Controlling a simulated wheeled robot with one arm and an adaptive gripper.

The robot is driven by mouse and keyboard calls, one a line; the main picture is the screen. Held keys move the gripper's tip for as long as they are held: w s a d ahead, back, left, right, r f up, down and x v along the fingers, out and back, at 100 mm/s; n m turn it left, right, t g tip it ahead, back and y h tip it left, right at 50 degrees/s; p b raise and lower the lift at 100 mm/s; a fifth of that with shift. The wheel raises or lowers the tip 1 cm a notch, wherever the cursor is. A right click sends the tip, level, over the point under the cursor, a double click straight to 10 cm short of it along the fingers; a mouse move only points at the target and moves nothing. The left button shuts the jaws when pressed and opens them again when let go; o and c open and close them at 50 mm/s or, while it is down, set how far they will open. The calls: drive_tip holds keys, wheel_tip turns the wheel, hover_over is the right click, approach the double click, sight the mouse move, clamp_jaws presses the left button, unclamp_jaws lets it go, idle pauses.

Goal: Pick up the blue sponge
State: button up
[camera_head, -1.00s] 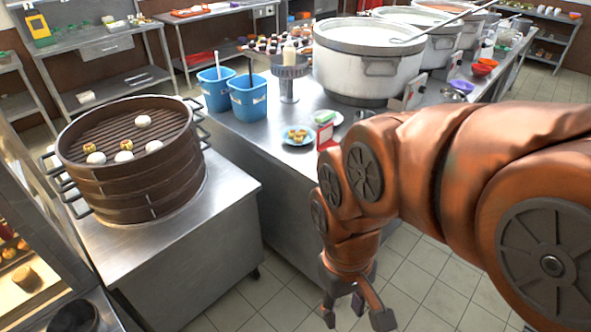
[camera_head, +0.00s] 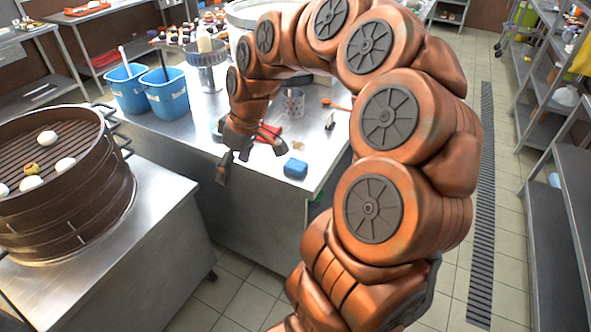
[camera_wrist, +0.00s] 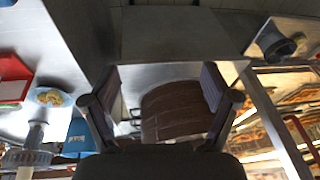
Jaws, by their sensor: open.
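The blue sponge (camera_head: 295,168) lies on the steel counter (camera_head: 318,150), near its front edge, in the head view. My gripper (camera_head: 250,160) is just left of the sponge, over the front edge of the counter, with its fingers apart and nothing between them. The gripper and sponge are apart. In the wrist view my two fingers (camera_wrist: 160,95) are spread wide, and I cannot make out the sponge there.
Two blue buckets (camera_head: 165,95) stand at the counter's back left. A steel cup (camera_head: 292,103), an orange spoon (camera_head: 336,106) and a small dark-and-white item (camera_head: 330,121) are behind the sponge. A stacked steamer (camera_head: 62,205) stands on the left table. The right aisle floor is clear.

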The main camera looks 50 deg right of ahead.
drive_tip(key=w+d+f+t, duration=0.1)
drive_tip(key=w+d+f, duration=0.15)
drive_tip(key=d, duration=0.45)
drive_tip(key=w+d+f, duration=0.1)
drive_tip(key=d+f, duration=0.2)
drive_tip(key=d, duration=0.4)
drive_tip(key=m+t+h+b, duration=0.1)
approach(296, 164)
drive_tip(key=shift+w+a+f, duration=0.65)
drive_tip(key=shift+f, duration=0.25)
drive_tip(key=shift+d+f, duration=0.2)
drive_tip(key=shift+x, duration=1.1)
drive_tip(key=shift+d+p+x, duration=0.15)
drive_tip(key=shift+p+x, duration=0.5)
drive_tip(key=shift+x, duration=0.7)
drive_tip(key=shift+d+p+x, duration=0.15)
drive_tip(key=shift+p+x, duration=0.45)
drive_tip(key=shift+x, duration=0.7)
drive_tip(key=shift+s+f, duration=0.1)
drive_tip(key=shift+c, duration=0.2)
drive_tip(key=c, duration=1.1)
